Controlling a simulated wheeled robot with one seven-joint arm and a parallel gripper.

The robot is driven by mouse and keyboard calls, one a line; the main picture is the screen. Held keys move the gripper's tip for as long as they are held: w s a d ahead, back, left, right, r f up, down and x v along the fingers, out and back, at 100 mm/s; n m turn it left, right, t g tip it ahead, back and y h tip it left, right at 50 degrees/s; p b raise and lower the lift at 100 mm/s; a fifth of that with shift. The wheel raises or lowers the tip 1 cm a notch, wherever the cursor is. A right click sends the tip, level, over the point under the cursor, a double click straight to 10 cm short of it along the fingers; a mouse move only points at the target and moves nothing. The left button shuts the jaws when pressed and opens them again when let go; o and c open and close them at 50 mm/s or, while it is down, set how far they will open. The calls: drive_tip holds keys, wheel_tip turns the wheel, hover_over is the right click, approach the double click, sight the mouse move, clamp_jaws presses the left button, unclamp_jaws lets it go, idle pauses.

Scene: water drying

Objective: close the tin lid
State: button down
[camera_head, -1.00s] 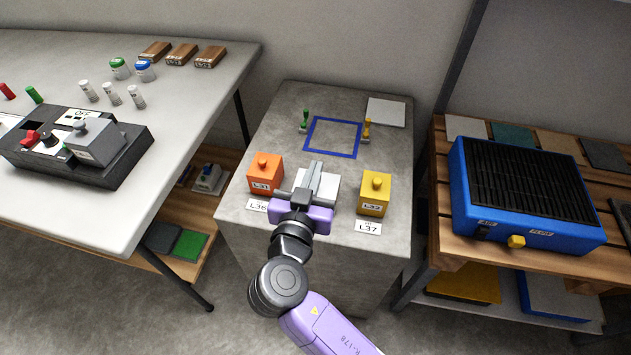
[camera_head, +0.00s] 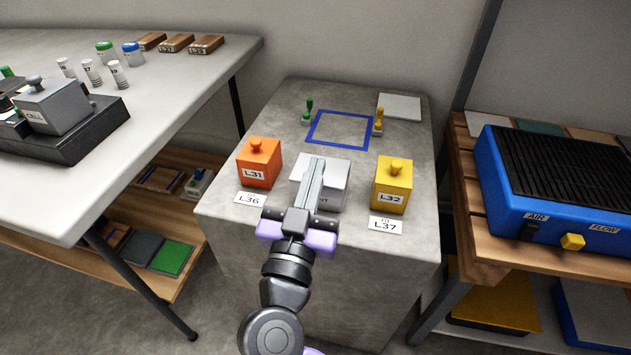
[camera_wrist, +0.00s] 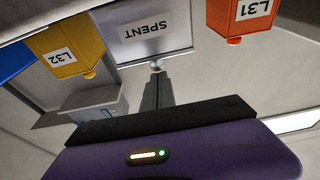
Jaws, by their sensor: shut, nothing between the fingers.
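A pale box labelled SPENT (camera_head: 336,172) stands between the orange and yellow boxes on the grey block; it may be the tin. In the wrist view the pale box (camera_wrist: 150,35) appears upside down, with a small round knob (camera_wrist: 157,65) at its edge. My gripper (camera_head: 316,164) is shut and empty. Its fingers extend over the pale box in the head view and hide part of it. In the wrist view the fingertips (camera_wrist: 157,80) are close to the knob; contact cannot be told. I cannot tell how far the lid is open.
The orange box L31 (camera_head: 259,164) stands left and the yellow box L32 (camera_head: 392,187) right, both close to my gripper. Behind are a blue square outline (camera_head: 341,113), green and yellow stamp-like handles and a flat plate (camera_head: 399,106). A blue unit (camera_head: 511,202) stands right.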

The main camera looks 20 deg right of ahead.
drive_tip(key=shift+f+b, duration=0.3)
drive_tip(key=shift+b, duration=0.15)
idle(0.3)
drive_tip(key=shift+r, duration=0.1)
